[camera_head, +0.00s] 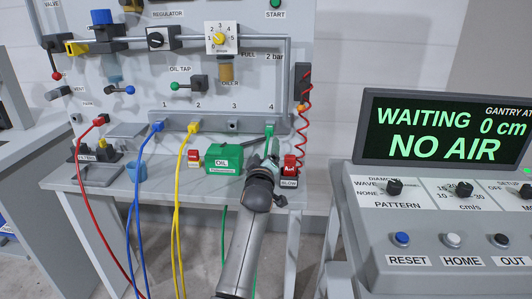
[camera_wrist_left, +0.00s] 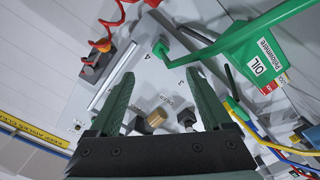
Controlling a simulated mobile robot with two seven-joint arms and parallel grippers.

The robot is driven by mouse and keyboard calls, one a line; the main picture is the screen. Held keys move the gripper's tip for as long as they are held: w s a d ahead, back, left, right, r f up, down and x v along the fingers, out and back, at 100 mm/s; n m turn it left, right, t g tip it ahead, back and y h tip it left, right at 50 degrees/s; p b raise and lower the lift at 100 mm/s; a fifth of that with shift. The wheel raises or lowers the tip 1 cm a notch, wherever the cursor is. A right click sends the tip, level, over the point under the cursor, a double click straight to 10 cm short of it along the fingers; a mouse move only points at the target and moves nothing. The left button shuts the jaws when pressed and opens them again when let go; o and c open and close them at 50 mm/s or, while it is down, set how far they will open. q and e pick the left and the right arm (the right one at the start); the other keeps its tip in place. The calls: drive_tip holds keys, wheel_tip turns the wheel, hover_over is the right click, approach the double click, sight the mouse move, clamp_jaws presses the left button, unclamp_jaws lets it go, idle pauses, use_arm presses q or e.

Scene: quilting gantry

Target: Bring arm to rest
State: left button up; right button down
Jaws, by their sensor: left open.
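My left arm (camera_head: 243,245) reaches up from the bottom of the head view to the front of the bench. My left gripper (camera_head: 264,163) is near the green hose and the red BLOW unit (camera_head: 290,165). In the left wrist view the two dark green fingers are spread, with nothing held between their tips (camera_wrist_left: 160,73). The green hose's plug (camera_wrist_left: 160,48) sits at port 4, just beyond the fingertips and apart from them. It also shows in the head view (camera_head: 269,131). My right gripper is not in view.
Red, blue and yellow hoses (camera_head: 178,220) hang at the left. A coiled red hose (camera_head: 304,118) hangs at the right. The console screen (camera_head: 440,130) reads "WAITING 0 cm NO AIR".

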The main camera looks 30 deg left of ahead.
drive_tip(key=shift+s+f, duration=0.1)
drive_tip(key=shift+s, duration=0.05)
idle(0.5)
use_arm(q)
drive_tip(key=s+d+f+m+g+h, duration=0.1)
drive_tip(key=s+d+f+m+h, duration=0.2)
drive_tip(key=s+d+f+m, duration=0.5)
drive_tip(key=s+d+f+m+g+h, duration=0.1)
drive_tip(key=s+d+f+m+h, duration=0.3)
drive_tip(key=f, duration=0.9)
drive_tip(key=s+d+f+m+g+h, duration=0.3)
drive_tip(key=s+d+f, duration=0.2)
drive_tip(key=s+d, duration=0.45)
drive_tip(key=s+d+f+m+g+h, duration=0.25)
drive_tip(key=s+d+f, duration=0.4)
drive_tip(key=s, duration=0.65)
drive_tip(key=s+a+r+t+y+p, duration=0.1)
drive_tip(key=a+r+p, duration=0.2)
drive_tip(key=r+p, duration=0.6)
drive_tip(key=p, duration=0.3)
drive_tip(key=shift+a+r+n+p, duration=0.3)
drive_tip(key=shift+n+p, duration=0.05)
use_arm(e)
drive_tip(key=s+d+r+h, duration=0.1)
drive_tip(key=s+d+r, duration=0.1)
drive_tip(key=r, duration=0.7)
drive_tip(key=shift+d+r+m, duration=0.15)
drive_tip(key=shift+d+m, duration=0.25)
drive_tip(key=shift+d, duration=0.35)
